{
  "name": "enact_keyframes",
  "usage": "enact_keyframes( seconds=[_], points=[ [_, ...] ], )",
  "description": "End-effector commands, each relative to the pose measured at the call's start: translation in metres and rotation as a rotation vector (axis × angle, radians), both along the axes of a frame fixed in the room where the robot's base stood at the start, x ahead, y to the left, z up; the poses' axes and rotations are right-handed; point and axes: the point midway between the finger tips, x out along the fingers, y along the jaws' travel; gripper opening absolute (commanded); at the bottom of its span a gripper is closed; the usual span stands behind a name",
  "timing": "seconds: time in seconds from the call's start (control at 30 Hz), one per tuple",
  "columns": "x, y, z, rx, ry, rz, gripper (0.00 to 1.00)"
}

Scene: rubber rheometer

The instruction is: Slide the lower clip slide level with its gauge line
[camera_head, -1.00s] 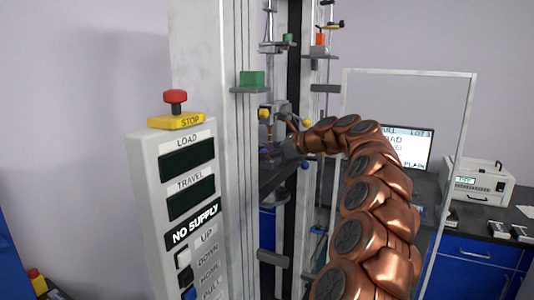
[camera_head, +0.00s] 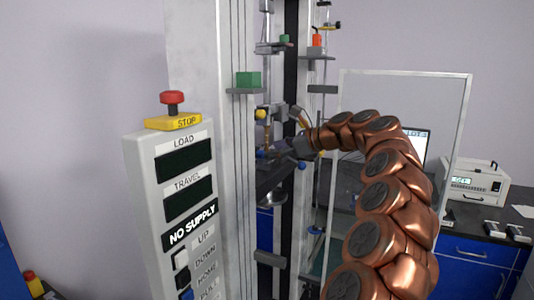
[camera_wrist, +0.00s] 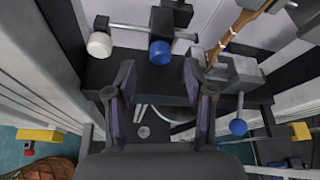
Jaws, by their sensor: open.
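My gripper (camera_head: 290,147) is at the test frame's dark crosshead (camera_head: 270,181), its fingers partly hidden behind the column and fixtures in the head view. In the wrist view my gripper (camera_wrist: 160,80) has its two fingers apart, with nothing clearly held between them. Beyond the fingertips are a blue knob (camera_wrist: 160,52), a white knob (camera_wrist: 99,44) on a rod and a grey block (camera_wrist: 235,72) with a blue ball (camera_wrist: 238,127) below it. I cannot tell which part is the lower clip slide, and no gauge line can be made out.
The control box (camera_head: 180,190) with a red stop button (camera_head: 172,101) stands at the left. A green block (camera_head: 248,79) rests on a column ledge. A clear guard frame (camera_head: 404,72) stands right of the column. A bench (camera_head: 485,250) bears an instrument (camera_head: 476,184) behind.

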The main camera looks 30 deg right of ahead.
Motion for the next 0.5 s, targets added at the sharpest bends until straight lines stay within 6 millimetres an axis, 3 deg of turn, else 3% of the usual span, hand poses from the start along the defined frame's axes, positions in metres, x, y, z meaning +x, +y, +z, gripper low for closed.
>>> enact_keyframes(
  seconds=[0.3, 0.5],
  points=[
    [-0.049, -0.023, 0.023, 0.0, -0.003, 0.0, 0.53],
    [-0.059, -0.027, 0.026, 0.0, -0.001, 0.002, 0.53]
  ],
)
